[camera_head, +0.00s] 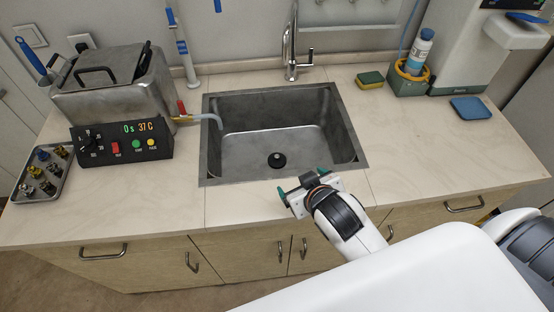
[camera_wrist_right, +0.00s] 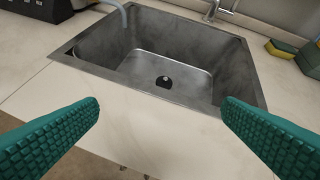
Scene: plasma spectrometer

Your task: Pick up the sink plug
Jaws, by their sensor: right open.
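The sink plug (camera_head: 277,160) is a small black round piece on the floor of the grey metal sink (camera_head: 230,172), near the front middle. In the right wrist view the plug (camera_wrist_right: 163,82) shows as a dark disc with a lighter top, between the fingers but farther off. My right gripper (camera_head: 303,182) is at the sink's front edge, to the right of the plug and nearer to me. Its green ridged fingers (camera_wrist_right: 160,125) are wide apart with nothing between them. My left gripper is not in view.
A tap (camera_head: 291,50) stands behind the sink. A metal water bath (camera_head: 115,90) with a control box (camera_head: 122,143) and a tray (camera_head: 42,175) is on the left. A sponge (camera_head: 370,80) lies to the right. The front right counter is clear.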

